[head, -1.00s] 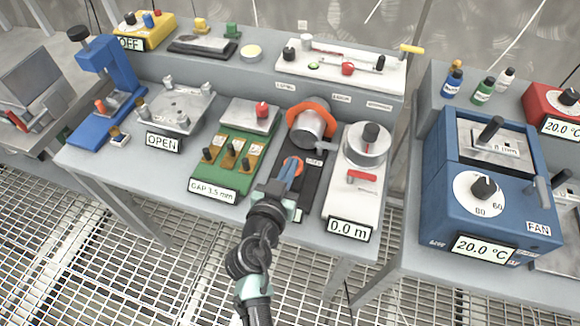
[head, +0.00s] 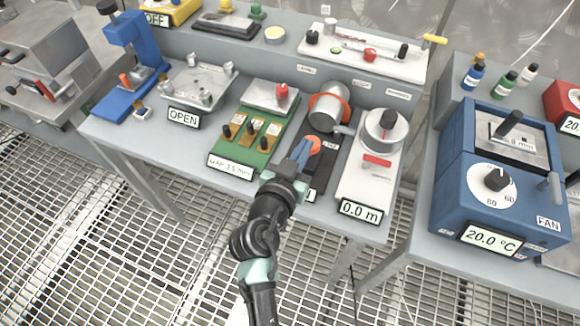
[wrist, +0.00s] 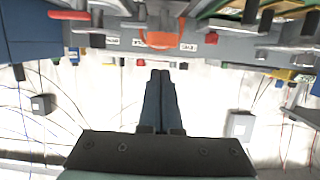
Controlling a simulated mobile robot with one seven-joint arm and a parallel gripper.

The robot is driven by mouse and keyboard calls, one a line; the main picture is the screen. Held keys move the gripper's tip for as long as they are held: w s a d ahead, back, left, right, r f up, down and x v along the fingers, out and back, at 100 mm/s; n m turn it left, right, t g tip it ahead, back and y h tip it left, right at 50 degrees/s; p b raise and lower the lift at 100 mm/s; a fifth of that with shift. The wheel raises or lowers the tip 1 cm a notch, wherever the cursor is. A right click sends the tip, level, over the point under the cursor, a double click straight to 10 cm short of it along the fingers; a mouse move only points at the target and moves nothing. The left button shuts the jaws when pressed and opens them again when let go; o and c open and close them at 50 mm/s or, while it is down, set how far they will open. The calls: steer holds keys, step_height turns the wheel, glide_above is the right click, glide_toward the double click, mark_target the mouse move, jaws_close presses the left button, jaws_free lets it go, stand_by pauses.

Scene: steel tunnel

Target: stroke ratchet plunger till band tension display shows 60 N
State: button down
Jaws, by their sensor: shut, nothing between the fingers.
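The band tension device is a black base (head: 329,165) on the bench, with a grey metal drum (head: 325,113) at its back wrapped by an orange band (head: 345,101). A round orange knob (head: 314,144), seemingly the plunger head, sits in front of the drum. My gripper (head: 306,142) is shut and empty, its blue fingers tilted up beside the left of the knob; contact cannot be told. In the wrist view, the shut fingers (wrist: 160,78) point at an orange shape (wrist: 160,41). The device's front display (head: 308,195) is mostly hidden by my arm and unreadable.
A green gap device (head: 240,150) stands close left. A blue fan unit (head: 490,180) stands on the right table. The open grating lies in front.

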steer(key=v, duration=0.7)
steer(key=shift+b, duration=0.45)
stand_by(0.5)
